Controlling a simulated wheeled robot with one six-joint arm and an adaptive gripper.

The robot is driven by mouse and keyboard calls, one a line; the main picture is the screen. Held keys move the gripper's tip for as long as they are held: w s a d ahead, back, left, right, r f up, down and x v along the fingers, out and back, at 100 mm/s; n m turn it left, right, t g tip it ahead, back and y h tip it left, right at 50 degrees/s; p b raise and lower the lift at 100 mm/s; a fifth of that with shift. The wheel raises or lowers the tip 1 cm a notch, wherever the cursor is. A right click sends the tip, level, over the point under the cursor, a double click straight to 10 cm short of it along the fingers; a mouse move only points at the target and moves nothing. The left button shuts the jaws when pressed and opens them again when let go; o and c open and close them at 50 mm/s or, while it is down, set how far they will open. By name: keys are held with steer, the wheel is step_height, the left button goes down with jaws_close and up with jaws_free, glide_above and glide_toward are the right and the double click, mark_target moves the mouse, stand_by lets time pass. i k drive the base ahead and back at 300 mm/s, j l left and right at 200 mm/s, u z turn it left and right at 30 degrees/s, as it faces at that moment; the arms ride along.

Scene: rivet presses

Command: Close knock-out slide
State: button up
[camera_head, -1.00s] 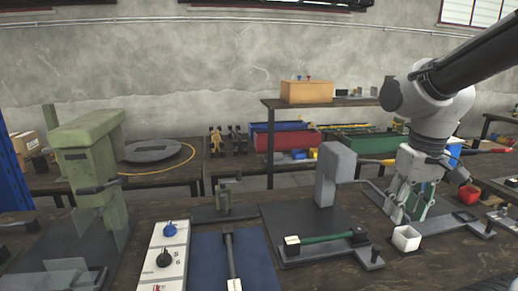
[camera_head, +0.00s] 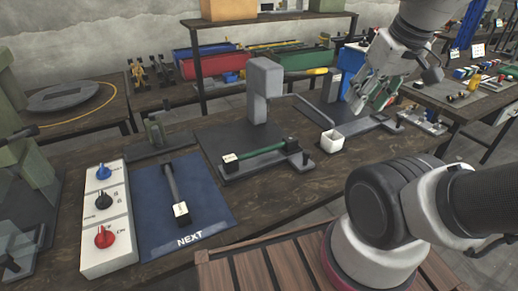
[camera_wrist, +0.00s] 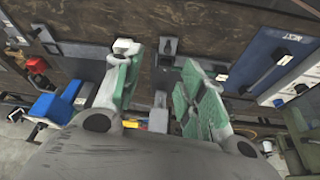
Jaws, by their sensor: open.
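My gripper (camera_head: 372,98) is open and empty, its green-padded fingers pointing down above the far end of the bench. In the wrist view my gripper (camera_wrist: 160,82) spans a dark bar with a small block (camera_wrist: 167,47) on the bench below, apart from both fingers as far as I can tell. Two grey presses stand on dark plates: a near one (camera_head: 265,85) with a green-rod slide (camera_head: 262,156) in front, and a farther one (camera_head: 333,86) with a grey slide bar (camera_head: 362,127) beneath my gripper. Which is the knock-out slide, and how far it is open, I cannot tell.
A blue mat (camera_head: 180,205) marked NEXT and a white knob panel (camera_head: 105,220) lie at the left. A green press (camera_head: 12,140) stands at the far left edge.

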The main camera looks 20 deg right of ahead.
mark_target(299, 159)
steer(key=k+j, duration=0.1)
steer(key=j, duration=0.3)
steer(key=j+z, duration=0.15)
steer(key=j, duration=0.2)
steer(key=k+j, duration=0.15)
steer(key=j, duration=0.25)
steer(key=k+j+z, duration=0.1)
steer(key=j, duration=0.25)
